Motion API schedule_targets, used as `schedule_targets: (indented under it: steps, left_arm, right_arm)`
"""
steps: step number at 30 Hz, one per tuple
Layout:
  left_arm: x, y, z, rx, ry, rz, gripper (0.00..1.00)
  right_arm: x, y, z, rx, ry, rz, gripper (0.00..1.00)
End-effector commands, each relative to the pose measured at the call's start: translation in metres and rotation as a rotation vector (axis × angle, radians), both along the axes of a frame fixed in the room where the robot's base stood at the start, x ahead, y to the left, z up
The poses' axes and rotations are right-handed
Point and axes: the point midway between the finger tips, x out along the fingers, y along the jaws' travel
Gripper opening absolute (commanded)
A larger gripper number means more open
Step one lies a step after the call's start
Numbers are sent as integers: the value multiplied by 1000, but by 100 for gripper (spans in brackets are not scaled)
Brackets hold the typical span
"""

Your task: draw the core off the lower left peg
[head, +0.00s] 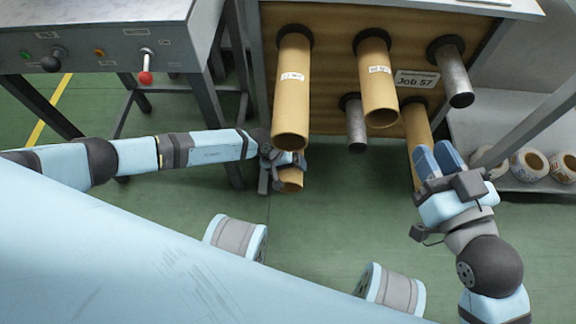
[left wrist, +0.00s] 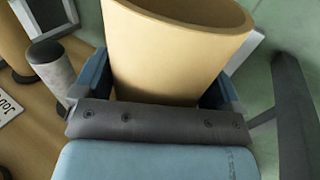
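The lower left core (head: 290,180) is a tan tube, mostly hidden in the head view behind the upper left core and my left gripper. My left gripper (head: 283,162) is at this core near its front end. In the left wrist view the core (left wrist: 165,55) stands between the two fingers (left wrist: 158,92), which appear to press on its sides. Its open rim points away from the gripper. The lower left peg is hidden. My right gripper (head: 436,152) is in front of the lower right core (head: 416,125); its finger gap is unclear.
The upper left core (head: 291,95) hangs just above my left gripper. Another core (head: 377,85) and two bare grey pegs (head: 455,78) (head: 356,125) stick out from the wooden board. A control cabinet (head: 100,45) stands left; a shelf with rolls (head: 530,165) is right.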

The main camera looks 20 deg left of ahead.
Motion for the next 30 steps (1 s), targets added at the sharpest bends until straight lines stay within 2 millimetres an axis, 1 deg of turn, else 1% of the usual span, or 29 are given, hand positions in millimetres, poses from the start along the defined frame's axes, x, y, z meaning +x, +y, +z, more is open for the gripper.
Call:
schedule_targets:
  steps: [2,15,22,30]
  left_arm:
    - [1,0,1,-1,-1,0,53]
    - [0,0,6,-1,-2,0,52]
    - [-21,-6,8,0,0,-1,52]
    - [-47,-14,8,-1,-1,-1,52]
  right_arm:
    - [0,0,0,1,1,0,27]
    - [0,1,2,7,1,0,27]
    - [-2,4,12,46,47,3,27]
    - [-13,8,5,97,148,0,27]
